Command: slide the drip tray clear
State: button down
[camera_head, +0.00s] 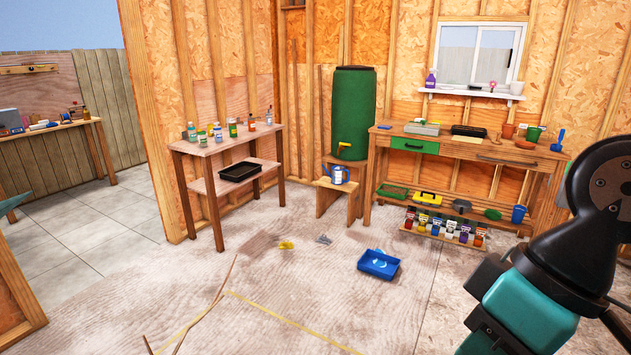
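A small blue tray (373,272) lies on the floor in the middle of the shed, with something pale blue and white in it that I cannot make out. A black tray (229,179) sits on the lower shelf of the left table, and another dark tray (468,127) sits on the right workbench. I cannot tell for certain which is the drip tray. My arm shows at the lower right, well apart from all the trays. My gripper is not in view.
A yellow item (286,245) and a small grey item (324,240) lie on the floor left of the blue tray. A thin branch (208,310) lies near a yellow floor line. A green barrel (353,105) stands behind a stool (335,203) bearing a watering can. Floor around the blue tray is mostly open.

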aim_at(365, 263)
jog(key=u, duration=0.3)
jog(key=i, duration=2.6)
jog(key=z, duration=0.35)
jog(key=i, duration=2.2)
jog(key=z, duration=0.4)
